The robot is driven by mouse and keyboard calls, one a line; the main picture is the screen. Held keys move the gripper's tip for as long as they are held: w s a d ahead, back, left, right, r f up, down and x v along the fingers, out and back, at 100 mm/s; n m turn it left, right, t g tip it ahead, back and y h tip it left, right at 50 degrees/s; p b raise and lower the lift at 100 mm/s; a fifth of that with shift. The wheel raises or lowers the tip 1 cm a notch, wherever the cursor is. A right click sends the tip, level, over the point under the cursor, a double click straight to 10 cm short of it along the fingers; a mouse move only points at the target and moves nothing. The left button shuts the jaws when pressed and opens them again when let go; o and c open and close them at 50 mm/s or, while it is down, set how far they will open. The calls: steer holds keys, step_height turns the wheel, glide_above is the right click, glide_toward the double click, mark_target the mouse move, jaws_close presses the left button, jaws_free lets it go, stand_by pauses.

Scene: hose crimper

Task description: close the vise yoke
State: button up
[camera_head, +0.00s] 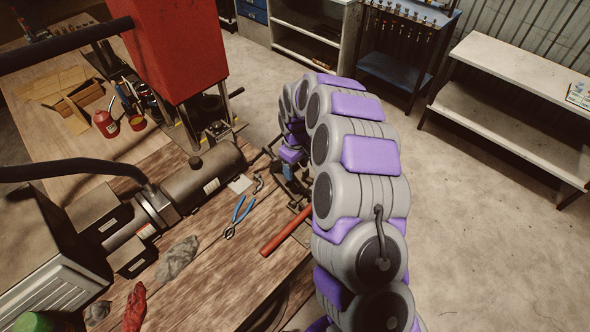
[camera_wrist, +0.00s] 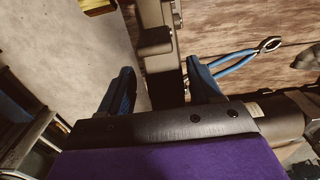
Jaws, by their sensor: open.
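In the wrist view, my gripper (camera_wrist: 160,82) has its two blue fingers spread apart. A dark metal part of the vise (camera_wrist: 158,62), apparently its yoke, lies between them. In the head view, my gripper (camera_head: 291,170) is at the right edge of the workbench, over the vise (camera_head: 300,205). My arm and gripper hide most of the vise there. A red bar (camera_head: 287,230) lies beside it.
Blue-handled pliers (camera_head: 238,215) and a grey rag (camera_head: 177,258) lie on the wooden workbench (camera_head: 220,285). A black cylindrical motor (camera_head: 205,175) and a tall red machine (camera_head: 180,45) stand left of the vise. A white shelf (camera_head: 510,115) stands at right, with clear floor before it.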

step_height(320, 180, down, 2)
steer(key=shift+a+f, duration=0.25)
steer(key=shift+a, duration=0.3)
steer(key=shift+d, duration=0.35)
steer(key=c, duration=0.5)
steer(key=shift+a, duration=0.1)
jaws_close()
